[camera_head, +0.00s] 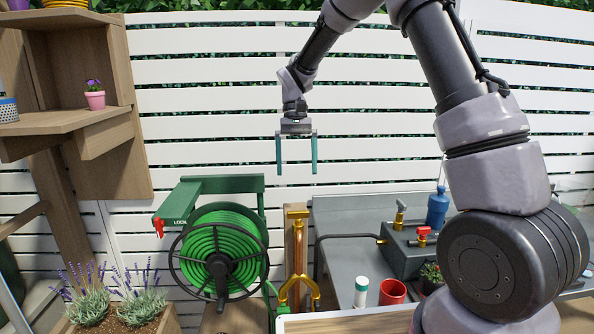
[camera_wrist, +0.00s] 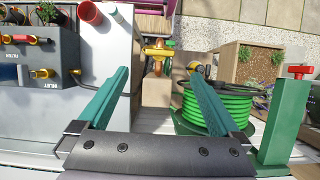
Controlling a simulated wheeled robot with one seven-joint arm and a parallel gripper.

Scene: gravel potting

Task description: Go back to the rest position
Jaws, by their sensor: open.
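My gripper (camera_head: 297,155) hangs fingers-down in mid-air in front of the white slatted fence, above the hose reel and the grey bench. Its two teal fingers are apart with nothing between them. In the wrist view my gripper (camera_wrist: 168,100) is also open and empty, with the bench to the left and the hose reel to the right below it. My arm arches over from the right side of the head view.
A green hose reel (camera_head: 219,249) stands left of a brass tap post (camera_head: 297,260). The grey bench (camera_head: 345,262) holds a red cup (camera_head: 393,292), a white bottle with a green cap (camera_head: 361,291) and a blue bottle (camera_head: 437,207). Wooden shelves (camera_head: 75,121) rise at left.

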